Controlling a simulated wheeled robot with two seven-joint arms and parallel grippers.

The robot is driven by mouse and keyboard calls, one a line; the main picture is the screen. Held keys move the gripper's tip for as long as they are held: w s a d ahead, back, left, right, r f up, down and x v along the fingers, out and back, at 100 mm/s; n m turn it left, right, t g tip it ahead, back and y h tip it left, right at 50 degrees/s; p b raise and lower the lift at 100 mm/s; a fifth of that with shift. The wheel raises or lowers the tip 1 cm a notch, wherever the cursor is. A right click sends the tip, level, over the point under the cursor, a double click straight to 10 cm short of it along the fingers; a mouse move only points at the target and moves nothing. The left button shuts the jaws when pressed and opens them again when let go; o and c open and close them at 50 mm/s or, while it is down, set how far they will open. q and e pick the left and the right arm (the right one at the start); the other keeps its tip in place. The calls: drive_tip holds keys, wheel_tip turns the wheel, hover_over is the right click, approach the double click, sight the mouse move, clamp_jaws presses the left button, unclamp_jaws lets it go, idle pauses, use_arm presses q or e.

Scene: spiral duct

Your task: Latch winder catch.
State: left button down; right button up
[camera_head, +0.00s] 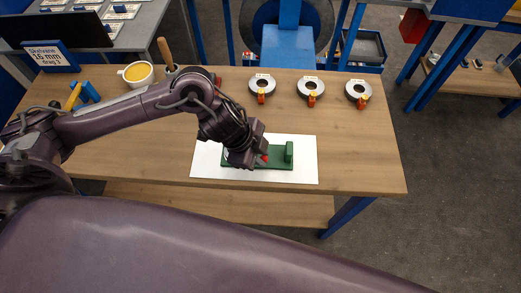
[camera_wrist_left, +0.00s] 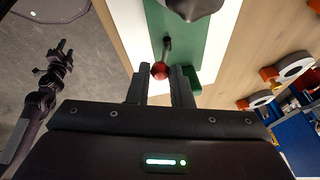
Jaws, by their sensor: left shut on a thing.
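The green winder base (camera_head: 273,163) lies on a white sheet at the front of the wooden table, with a green upright block (camera_head: 289,152) at its right end. The catch has a dark lever (camera_wrist_left: 167,47) with a red ball knob (camera_wrist_left: 160,70), also just visible in the head view (camera_head: 265,158). My left gripper (camera_wrist_left: 160,86) is shut on the red knob at its fingertips. In the head view my left gripper (camera_head: 254,157) hides the base's left part. What seems to be my right gripper (camera_wrist_left: 60,58) hangs over the floor in the left wrist view; its jaws are unclear.
The white sheet (camera_head: 305,171) lies under the base. Several grey rings with orange tabs, such as this one (camera_head: 262,86), stand along the back of the table. A yellow-filled cup (camera_head: 137,73) and a sign (camera_head: 50,57) are at back left. The table's right side is clear.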

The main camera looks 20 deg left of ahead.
use_arm(q)
drive_tip(key=c, duration=1.3)
unclamp_jaws()
drive_tip(key=v, duration=0.7)
drive_tip(key=shift+r, duration=0.35)
drive_tip(key=shift+s+a, duration=0.1)
